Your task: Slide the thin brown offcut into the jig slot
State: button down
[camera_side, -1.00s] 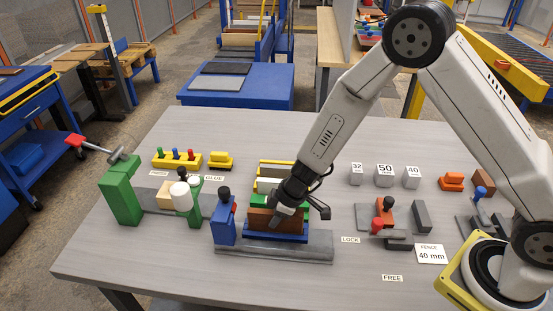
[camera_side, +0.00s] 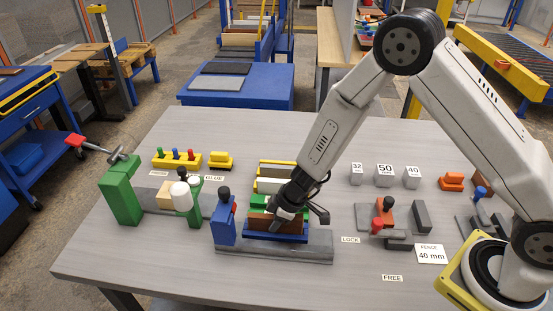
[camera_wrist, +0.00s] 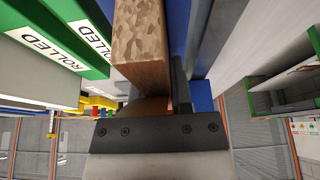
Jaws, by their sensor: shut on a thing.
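The thin brown offcut (camera_side: 258,224) stands on edge, low over the blue jig (camera_side: 290,239), in the side view. My gripper (camera_side: 283,222) is shut on it from above. The fingers cover part of its face. In the wrist view the offcut (camera_wrist: 140,38) fills the top middle, with a speckled upper edge and a smooth brown side. A dark finger (camera_wrist: 180,85) lies along its right side. The slot is hidden by the offcut and gripper, so I cannot tell how deep the offcut sits.
A blue upright block (camera_side: 224,222) stands left of the offcut on a grey base plate (camera_side: 318,252). Green pieces and pale and yellow boards (camera_side: 277,170) are close behind. A green clamp (camera_side: 121,193) stands farther left.

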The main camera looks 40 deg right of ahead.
jog(key=shift+f, duration=0.4)
jog(key=shift+c, duration=2.2)
grip_release()
jog(key=shift+r, duration=0.15)
jog(key=shift+v, duration=3.75)
jog(key=shift+s, duration=0.1)
jog(key=shift+d+r, duration=0.1)
jog(key=shift+r, duration=0.05)
